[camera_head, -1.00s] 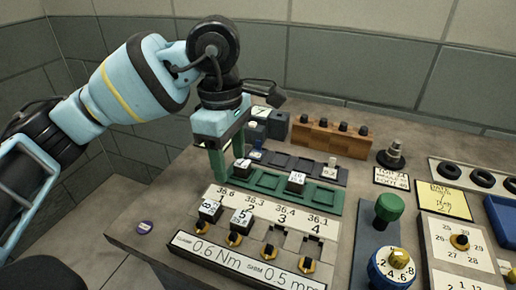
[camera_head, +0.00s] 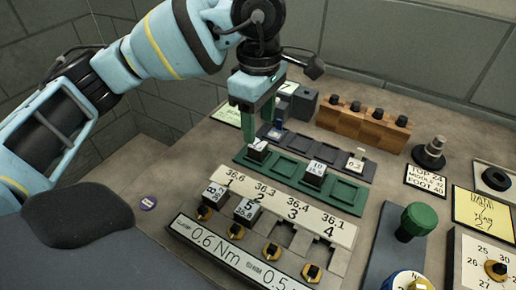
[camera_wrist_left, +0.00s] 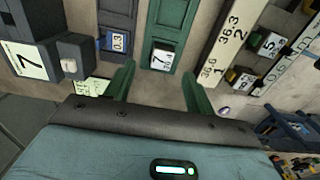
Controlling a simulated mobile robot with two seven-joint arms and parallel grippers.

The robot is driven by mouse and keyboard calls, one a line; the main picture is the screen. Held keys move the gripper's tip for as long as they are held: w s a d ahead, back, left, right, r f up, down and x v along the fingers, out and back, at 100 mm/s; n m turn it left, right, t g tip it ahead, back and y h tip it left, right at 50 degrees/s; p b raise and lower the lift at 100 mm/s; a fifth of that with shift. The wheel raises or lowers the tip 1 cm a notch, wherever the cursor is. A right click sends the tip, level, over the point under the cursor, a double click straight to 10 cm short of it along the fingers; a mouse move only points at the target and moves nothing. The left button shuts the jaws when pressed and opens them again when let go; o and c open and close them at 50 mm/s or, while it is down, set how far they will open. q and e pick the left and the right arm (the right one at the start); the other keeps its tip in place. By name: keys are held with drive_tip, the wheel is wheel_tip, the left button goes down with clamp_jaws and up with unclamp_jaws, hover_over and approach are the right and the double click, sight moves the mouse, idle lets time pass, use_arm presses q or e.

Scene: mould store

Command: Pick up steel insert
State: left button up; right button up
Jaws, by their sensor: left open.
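A dark steel insert with a white top (camera_head: 258,150) sits in the leftmost pocket of the green tray (camera_head: 342,192). In the left wrist view this insert (camera_wrist_left: 163,56) reads 7. A second insert marked 10 (camera_head: 315,172) sits farther along the tray. Inserts marked 8 (camera_head: 214,194) and 5 (camera_head: 246,209) sit at stations 1 and 2 of the white plate. My left gripper (camera_head: 256,122) is open and empty, its green fingers pointing down close to the 7 insert. In the wrist view that insert lies just beyond and between the fingertips, apart from them. My right gripper is out of view.
A dark tray (camera_head: 335,168) with small pieces lies behind the green one. Grey blocks (camera_head: 303,104) and a wooden rack (camera_head: 350,126) with black knobs stand at the back. A green knob (camera_head: 416,219) rises at the right. The bench's left end is mostly clear.

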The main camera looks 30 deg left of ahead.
sight(258, 144)
use_arm(q)
drive_tip(key=f, duration=0.5)
drive_tip(key=shift+s, duration=0.2)
clamp_jaws()
wheel_tip(258, 144, up, 10)
idle(0.7)
